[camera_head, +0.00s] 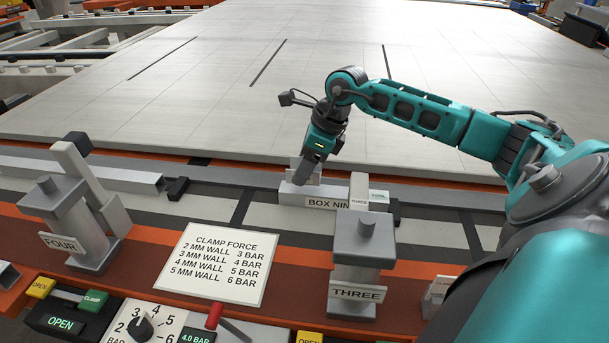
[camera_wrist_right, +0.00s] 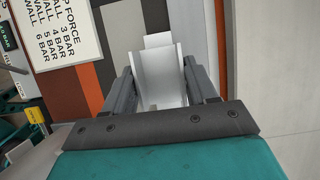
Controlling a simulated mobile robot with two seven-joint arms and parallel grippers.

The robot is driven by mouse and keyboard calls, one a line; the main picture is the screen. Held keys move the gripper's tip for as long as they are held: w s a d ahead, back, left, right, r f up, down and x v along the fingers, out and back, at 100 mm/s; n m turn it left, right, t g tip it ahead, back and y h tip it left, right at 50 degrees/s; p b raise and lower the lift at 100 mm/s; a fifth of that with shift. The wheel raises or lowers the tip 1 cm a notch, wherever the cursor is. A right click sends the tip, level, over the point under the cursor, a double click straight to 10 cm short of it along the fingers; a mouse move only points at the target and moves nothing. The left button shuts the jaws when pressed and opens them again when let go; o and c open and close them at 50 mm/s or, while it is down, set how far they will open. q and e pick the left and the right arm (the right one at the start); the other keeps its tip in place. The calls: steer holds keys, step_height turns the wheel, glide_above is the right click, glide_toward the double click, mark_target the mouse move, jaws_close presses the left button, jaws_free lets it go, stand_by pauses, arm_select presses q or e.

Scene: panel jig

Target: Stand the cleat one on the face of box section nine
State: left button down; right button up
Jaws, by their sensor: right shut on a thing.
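Box section nine (camera_head: 296,196) is a light grey bar labelled "BOX NIN…", lying along the rail behind clamp three, which hides part of it. My right gripper (camera_head: 305,178) reaches down over the left part of this bar. In the right wrist view its two dark fingers (camera_wrist_right: 161,85) are shut on a pale grey angled piece, the cleat (camera_wrist_right: 160,72), which fills the space between them. In the head view the cleat is mostly hidden by the gripper, and I cannot tell whether it touches the box section. My left gripper is not in view.
Clamp three (camera_head: 365,240) stands upright in front of the box section, close to my right arm. Clamp four (camera_head: 72,225) stands at the left, near another grey bar (camera_head: 95,172). A clamp force sign (camera_head: 220,262) lies between them. The large panel (camera_head: 220,90) behind is clear.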

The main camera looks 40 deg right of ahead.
steer(key=shift+f, duration=1.45)
steer(key=shift+f, duration=0.15)
steer(key=o, duration=1.1)
steer(key=shift+r, duration=0.3)
steer(key=v, duration=1.1)
steer(key=shift+s+d+r, duration=0.1)
steer(key=shift+s+r, duration=0.05)
steer(key=shift+r, duration=0.2)
